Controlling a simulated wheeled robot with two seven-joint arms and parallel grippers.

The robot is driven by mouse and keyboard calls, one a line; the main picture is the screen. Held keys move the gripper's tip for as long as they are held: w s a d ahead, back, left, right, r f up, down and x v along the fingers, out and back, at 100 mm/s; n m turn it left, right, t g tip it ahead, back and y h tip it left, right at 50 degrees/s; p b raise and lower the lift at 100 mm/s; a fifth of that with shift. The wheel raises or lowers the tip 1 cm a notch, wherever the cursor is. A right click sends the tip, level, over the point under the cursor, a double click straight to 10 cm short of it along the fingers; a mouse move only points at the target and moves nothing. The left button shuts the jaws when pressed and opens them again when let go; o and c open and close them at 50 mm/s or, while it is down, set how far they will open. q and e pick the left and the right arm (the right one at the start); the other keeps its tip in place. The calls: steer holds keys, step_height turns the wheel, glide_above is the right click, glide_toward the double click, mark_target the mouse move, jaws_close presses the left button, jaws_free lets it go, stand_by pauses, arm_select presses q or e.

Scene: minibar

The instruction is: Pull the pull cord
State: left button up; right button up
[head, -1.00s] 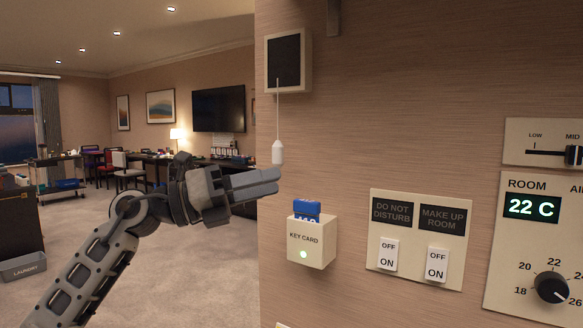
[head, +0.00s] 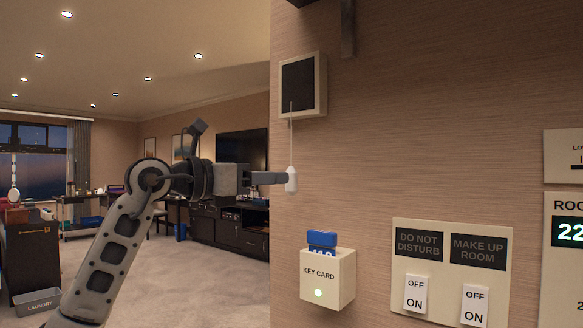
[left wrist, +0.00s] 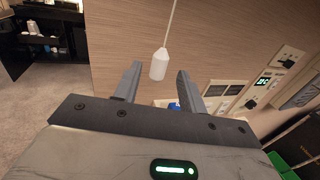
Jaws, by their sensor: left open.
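The pull cord (head: 291,128) hangs from a dark-faced box (head: 303,85) on the wall. Its white knob (head: 291,180) is at the cord's lower end. My left gripper (head: 283,178) is level with the knob in the head view, its fingertips at the knob's left side. In the left wrist view, the white knob (left wrist: 159,64) shows between the two spread fingers (left wrist: 155,78), near their tips. The left gripper is open and not closed on the knob. Whether a finger touches the knob cannot be told. My right gripper is not in view.
Below the knob a key card holder (head: 328,278) juts from the wall with a blue card (head: 322,240) in it. To its right are a switch panel (head: 450,272) and a room thermostat (head: 570,255). Open room lies to the left.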

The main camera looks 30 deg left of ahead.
mark_target(291, 178)
arm_select(q)
steer(key=p+x, duration=0.1)
steer(key=x, duration=0.4)
steer(key=shift+w+d, duration=0.15)
steer(key=shift+w, duration=0.15)
